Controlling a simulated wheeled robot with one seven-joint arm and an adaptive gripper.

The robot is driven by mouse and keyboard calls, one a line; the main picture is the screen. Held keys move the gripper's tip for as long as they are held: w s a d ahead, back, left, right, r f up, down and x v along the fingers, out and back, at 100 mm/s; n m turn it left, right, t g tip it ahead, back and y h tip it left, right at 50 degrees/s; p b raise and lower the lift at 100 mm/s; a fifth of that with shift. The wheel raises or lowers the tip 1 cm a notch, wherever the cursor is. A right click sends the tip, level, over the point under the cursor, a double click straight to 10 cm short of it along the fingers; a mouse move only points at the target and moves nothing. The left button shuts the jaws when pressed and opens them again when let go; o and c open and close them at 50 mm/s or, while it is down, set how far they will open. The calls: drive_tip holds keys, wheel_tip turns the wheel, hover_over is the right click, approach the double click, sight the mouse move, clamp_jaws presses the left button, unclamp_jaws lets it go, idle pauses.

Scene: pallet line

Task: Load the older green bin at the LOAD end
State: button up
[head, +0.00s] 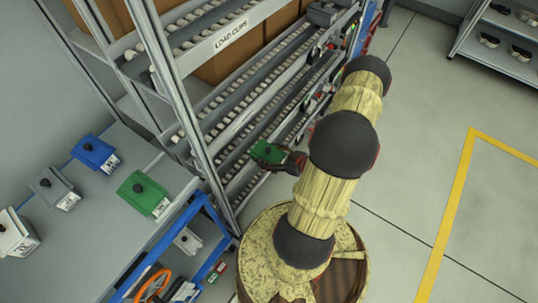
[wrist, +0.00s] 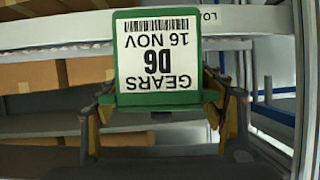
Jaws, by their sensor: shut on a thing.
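My gripper (head: 292,161) is shut on a green bin (head: 268,152) and holds it close in front of the flow rack. In the wrist view the held green bin (wrist: 158,62) shows a white label, upside down, reading GEARS, 16 NOV, D6. The fingers of my gripper (wrist: 160,118) are on both sides of it. A second green bin (head: 147,193) with a black knob stands on the grey table; its label is too small to read. The rack's upper beam carries a sign (head: 231,34) that reads LOAD CLIPS.
A blue bin (head: 95,153), a grey bin (head: 56,187) and a white bin (head: 15,233) also stand on the table (head: 95,230). The rack's sloped roller lanes (head: 240,115) lie beside the held bin. A blue-framed cart (head: 195,225) stands below. Open floor lies right.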

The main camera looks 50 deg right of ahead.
sight(262, 148)
drive_tip(key=w, duration=0.5)
drive_tip(key=w+a+b, duration=0.1)
drive_tip(key=w, duration=0.4)
drive_tip(key=w+b, duration=0.1)
drive_tip(key=w, duration=0.4)
drive_tip(key=shift+w+a, duration=0.15)
drive_tip(key=shift+w, duration=0.1)
drive_tip(key=shift+f+b, duration=0.45)
drive_tip(key=shift+f, duration=0.05)
drive_tip(key=shift+f+b, duration=0.6)
drive_tip(key=shift+f, duration=0.25)
drive_tip(key=shift+f, duration=0.35)
drive_tip(key=o, duration=1.8)
drive_tip(key=shift+s, duration=0.1)
drive_tip(key=shift+a, duration=0.1)
drive_tip(key=v, duration=1.2)
drive_tip(key=shift+r, duration=0.1)
idle(1.3)
